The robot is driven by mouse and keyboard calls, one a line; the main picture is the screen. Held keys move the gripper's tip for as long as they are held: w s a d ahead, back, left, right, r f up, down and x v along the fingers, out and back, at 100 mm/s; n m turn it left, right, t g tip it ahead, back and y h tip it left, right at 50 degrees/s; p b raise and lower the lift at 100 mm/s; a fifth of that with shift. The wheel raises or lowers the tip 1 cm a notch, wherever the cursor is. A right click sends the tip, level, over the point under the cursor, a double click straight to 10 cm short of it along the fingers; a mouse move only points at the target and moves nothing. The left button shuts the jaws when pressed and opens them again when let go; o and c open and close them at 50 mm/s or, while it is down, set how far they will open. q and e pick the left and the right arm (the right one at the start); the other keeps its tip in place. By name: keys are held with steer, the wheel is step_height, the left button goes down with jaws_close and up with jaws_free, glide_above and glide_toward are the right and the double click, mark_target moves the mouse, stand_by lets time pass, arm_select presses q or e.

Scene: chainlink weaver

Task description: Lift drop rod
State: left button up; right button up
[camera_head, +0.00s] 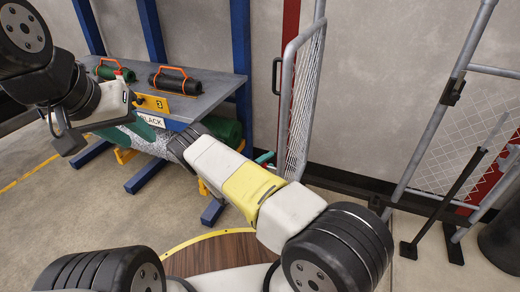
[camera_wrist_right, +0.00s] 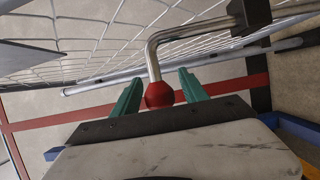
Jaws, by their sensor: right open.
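In the right wrist view, the drop rod (camera_wrist_right: 155,58) is a bent grey metal bar ending in a red ball knob (camera_wrist_right: 160,95). My right gripper (camera_wrist_right: 159,76) has its two green fingers open, one on each side of the knob, with gaps visible. In the head view, the right gripper (camera_head: 264,158) shows only as a bit of green beside a red spot at the mesh gate (camera_head: 301,105). My forearm hides the rest. My left gripper (camera_head: 152,121) is at the left near the workbench.
A grey workbench (camera_head: 205,97) with blue legs carries a green roll (camera_head: 110,73) and a black roll (camera_head: 190,85). Another mesh panel (camera_head: 470,140) and a black post (camera_head: 445,200) stand at the right. The floor at lower left is open.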

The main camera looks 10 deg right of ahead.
jaws_close()
stand_by(1.4)
